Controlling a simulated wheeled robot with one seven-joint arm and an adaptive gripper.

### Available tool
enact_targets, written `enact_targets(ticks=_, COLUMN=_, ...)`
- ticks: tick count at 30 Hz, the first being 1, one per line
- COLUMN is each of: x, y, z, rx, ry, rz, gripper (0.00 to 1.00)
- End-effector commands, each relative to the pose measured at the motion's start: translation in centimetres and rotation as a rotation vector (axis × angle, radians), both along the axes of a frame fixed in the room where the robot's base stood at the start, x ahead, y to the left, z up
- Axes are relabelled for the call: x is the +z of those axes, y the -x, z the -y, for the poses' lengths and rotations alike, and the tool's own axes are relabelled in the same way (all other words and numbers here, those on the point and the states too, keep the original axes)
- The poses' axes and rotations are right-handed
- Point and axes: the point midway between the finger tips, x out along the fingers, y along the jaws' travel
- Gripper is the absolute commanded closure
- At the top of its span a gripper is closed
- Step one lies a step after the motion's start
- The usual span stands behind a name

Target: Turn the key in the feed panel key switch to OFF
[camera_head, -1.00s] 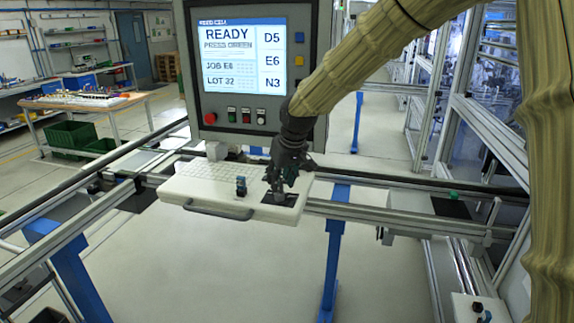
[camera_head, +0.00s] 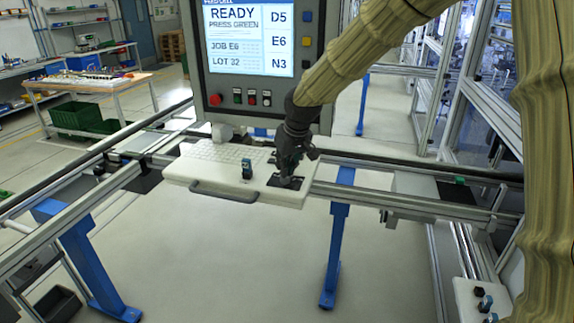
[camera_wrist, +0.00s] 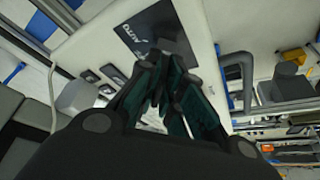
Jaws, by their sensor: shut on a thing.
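The black plate of a key switch (camera_wrist: 168,25) lies on the right end of a white keyboard shelf (camera_head: 215,176) below the screen. In the wrist view the plate carries white lettering that seems to read AUTO. My gripper (camera_head: 287,176) points down at this plate. Its dark green fingers (camera_wrist: 162,60) come together over the plate's edge, shut on what appears to be the key. The fingers hide the key itself, so I cannot tell its angle or which position it points to.
A small blue and black upright part (camera_head: 247,168) stands on the shelf left of my gripper. The control screen (camera_head: 250,40) with its button row rises behind. A handle (camera_head: 222,193) runs along the shelf's front. A white box with knobs (camera_head: 480,300) is at lower right.

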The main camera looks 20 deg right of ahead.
Motion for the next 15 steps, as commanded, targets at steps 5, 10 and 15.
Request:
enact_targets(ticks=5, x=-0.01, y=0.16, z=0.01, rx=0.000, ry=0.001, rz=-0.003, gripper=1.00)
enact_targets(ticks=10, x=0.12, y=0.20, z=0.04, rx=0.014, ry=0.000, rz=-0.003, gripper=1.00)
enact_targets(ticks=15, x=0.16, y=0.22, z=0.07, rx=0.064, ry=0.000, rz=-0.005, gripper=1.00)
